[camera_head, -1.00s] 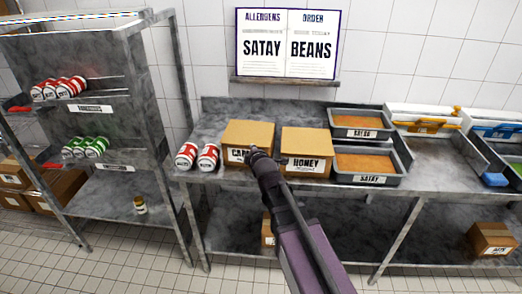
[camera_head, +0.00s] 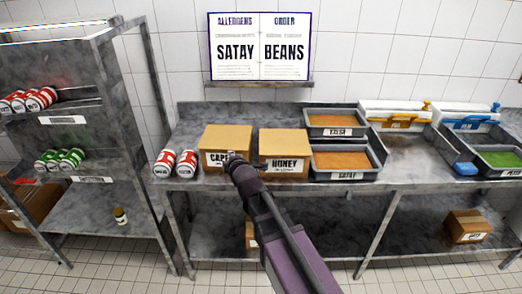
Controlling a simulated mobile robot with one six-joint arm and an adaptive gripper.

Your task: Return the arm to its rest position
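My arm, dark with a purple link, reaches up from the bottom middle of the head view. Its end, my gripper (camera_head: 236,160), shows in front of the boxes on the steel counter (camera_head: 400,172). It overlaps the lower right of the capers box (camera_head: 226,136) and sits left of the honey box (camera_head: 284,143). I cannot tell from this view whether it touches the box. The fingers are too small and dark to show whether they are open or shut. No held object is visible.
Trays of orange filling, one labelled satay (camera_head: 345,175), stand to the right. A steel shelf rack (camera_head: 110,205) with cans stands at the left. Floor is clear in front.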

